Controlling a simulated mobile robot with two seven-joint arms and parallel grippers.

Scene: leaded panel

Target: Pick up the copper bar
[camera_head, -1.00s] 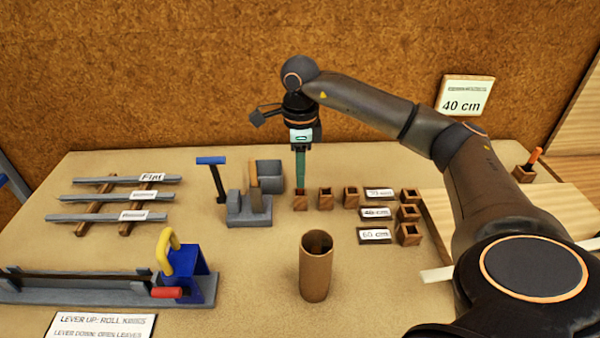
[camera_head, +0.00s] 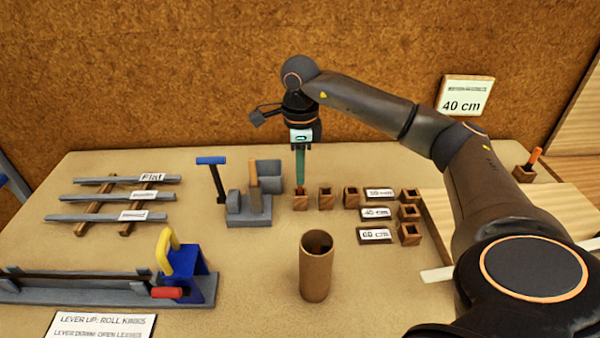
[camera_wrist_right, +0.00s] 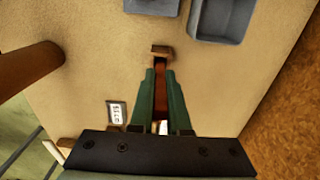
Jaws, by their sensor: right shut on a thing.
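The copper bar stands upright in a small wooden socket block (camera_head: 300,201) at the back middle of the bench. Only a short reddish piece of it shows just above the block. In the right wrist view the copper bar (camera_wrist_right: 163,76) shows between the two green fingers, with the wooden block (camera_wrist_right: 161,51) beyond. My right gripper (camera_head: 300,178) points straight down over that block and is shut on the bar. It also shows in the right wrist view (camera_wrist_right: 160,82). The bar is mostly hidden by the fingers. My left gripper is not in view.
More socket blocks (camera_head: 325,199) stand close right, beside small length labels (camera_head: 375,212). A grey tool with a wooden handle (camera_head: 249,208) is close left. A brown cylinder (camera_head: 316,268) stands in front. Grey strips (camera_head: 108,217) lie on a rack at left.

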